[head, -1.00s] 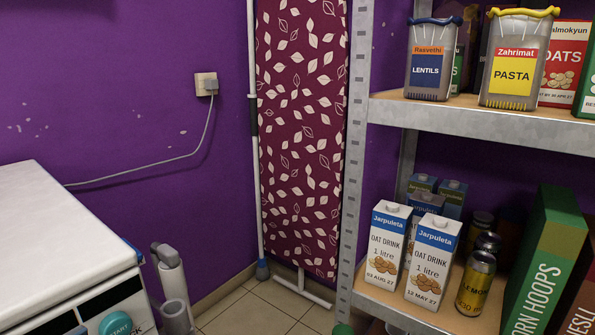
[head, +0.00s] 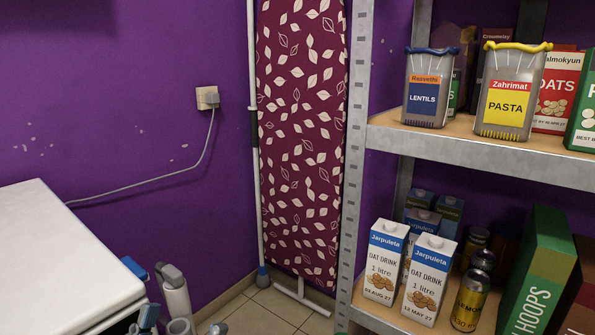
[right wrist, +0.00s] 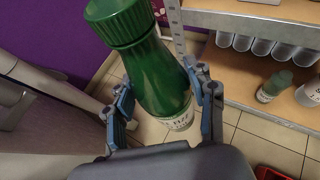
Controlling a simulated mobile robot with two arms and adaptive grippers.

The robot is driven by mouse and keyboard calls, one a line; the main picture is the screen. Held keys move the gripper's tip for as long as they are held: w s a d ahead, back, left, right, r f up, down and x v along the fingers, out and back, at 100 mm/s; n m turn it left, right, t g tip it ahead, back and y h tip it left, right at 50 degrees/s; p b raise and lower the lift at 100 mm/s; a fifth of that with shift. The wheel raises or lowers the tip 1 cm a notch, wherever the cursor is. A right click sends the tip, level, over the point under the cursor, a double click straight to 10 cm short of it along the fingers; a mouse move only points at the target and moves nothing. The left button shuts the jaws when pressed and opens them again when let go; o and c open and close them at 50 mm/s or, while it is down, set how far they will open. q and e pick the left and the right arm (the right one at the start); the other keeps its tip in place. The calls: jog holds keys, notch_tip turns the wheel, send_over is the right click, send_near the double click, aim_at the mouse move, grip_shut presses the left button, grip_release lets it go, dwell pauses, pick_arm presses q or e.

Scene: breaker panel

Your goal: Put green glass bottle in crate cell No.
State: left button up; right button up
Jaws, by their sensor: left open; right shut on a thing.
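A green glass bottle (right wrist: 158,72) with a ribbed green cap and a white label fills the middle of the right wrist view. My right gripper (right wrist: 160,84) is shut on it, with one blue-padded finger on each side of its body. The bottle is held tilted in that view, above the tiled floor. My left gripper (head: 183,322) shows at the bottom left of the head view, its blue fingertips apart and nothing seen between them. I cannot make out a numbered crate cell in either view.
A white-topped appliance (head: 60,255) stands at the left. A metal shelf rack (head: 480,155) at the right holds oat drink cartons (head: 427,280), cans and boxes. An ironing board (head: 300,150) leans in the corner. Another green bottle (right wrist: 273,86) stands on a shelf.

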pick_arm(q)
jog(key=w+f+g+y+p, duration=0.2)
jog(key=w+f+g, duration=0.4)
jog(key=f, duration=0.5)
jog(key=shift+g+y+p, duration=0.4)
jog(key=shift+g+y, duration=0.1)
jog(key=shift+g, duration=0.5)
jog(key=shift+c, duration=0.3)
